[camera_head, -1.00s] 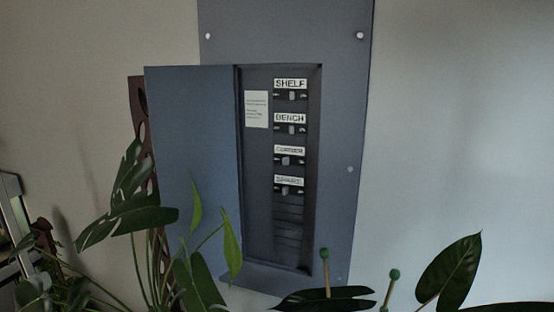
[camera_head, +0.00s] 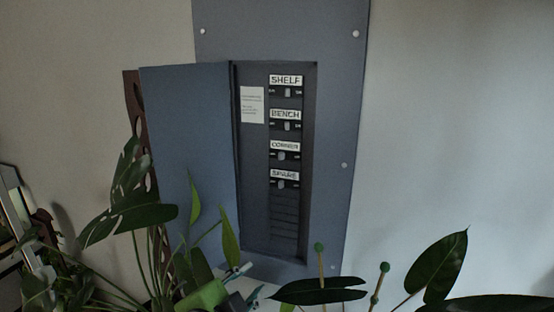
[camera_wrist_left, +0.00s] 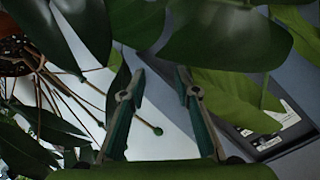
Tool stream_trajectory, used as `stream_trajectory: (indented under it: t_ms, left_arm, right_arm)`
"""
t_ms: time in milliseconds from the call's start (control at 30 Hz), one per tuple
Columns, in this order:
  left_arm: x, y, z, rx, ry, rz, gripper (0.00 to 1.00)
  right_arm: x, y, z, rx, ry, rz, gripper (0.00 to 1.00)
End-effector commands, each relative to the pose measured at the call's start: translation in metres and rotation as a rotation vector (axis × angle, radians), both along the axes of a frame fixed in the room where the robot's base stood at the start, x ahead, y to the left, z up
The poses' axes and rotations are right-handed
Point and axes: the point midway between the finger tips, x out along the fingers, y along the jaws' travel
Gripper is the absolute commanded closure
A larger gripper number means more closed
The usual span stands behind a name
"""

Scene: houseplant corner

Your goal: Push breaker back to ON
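The grey breaker panel (camera_head: 328,200) is on the wall, its door (camera_head: 190,130) swung open to the left. Its breakers stand in a column labelled SHELF (camera_head: 288,92), BENCH (camera_head: 287,126), CORNER (camera_head: 281,156) and SPARE (camera_head: 281,184). The CORNER and SPARE levers sit slightly left of the upper two; the end markings are too small to read surely. My left gripper (camera_head: 249,279) is below the panel among leaves, partly hidden. In the left wrist view its fingers (camera_wrist_left: 160,76) are apart and empty, with the breaker column (camera_wrist_left: 268,138) at the right. My right gripper is not visible.
A large-leaved plant (camera_head: 128,218) stands in front of the door at the left. More leaves (camera_head: 445,268) and green-topped stakes (camera_head: 319,247) rise along the bottom right. Leaves (camera_wrist_left: 232,38) crowd the left wrist view. The air before the breakers is clear.

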Motion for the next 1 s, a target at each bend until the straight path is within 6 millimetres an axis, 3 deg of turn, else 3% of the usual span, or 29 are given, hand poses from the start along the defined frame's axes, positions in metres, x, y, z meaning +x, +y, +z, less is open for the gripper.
stream_trajectory:
  t_ms: [33,200,500,700,867,1000]
  left_arm:
    - [0.008,-0.004,0.02,0.044,-0.064,-0.028,0.71]
    - [0.026,-0.015,0.075,0.195,-0.245,-0.108,0.71]
    - [0.048,-0.013,0.157,0.454,-0.505,-0.168,0.71]
    - [0.053,-0.007,0.183,0.541,-0.577,-0.171,0.71]
    - [0.06,-0.009,0.188,0.554,-0.587,-0.171,0.71]
    - [0.079,-0.015,0.19,0.552,-0.585,-0.17,0.71]
  right_arm:
    - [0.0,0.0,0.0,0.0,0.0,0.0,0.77]
    - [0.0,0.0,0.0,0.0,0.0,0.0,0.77]
    - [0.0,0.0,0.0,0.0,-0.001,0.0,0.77]
    - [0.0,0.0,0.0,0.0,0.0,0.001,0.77]
    - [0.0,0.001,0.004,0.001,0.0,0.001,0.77]
    - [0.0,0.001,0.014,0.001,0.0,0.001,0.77]
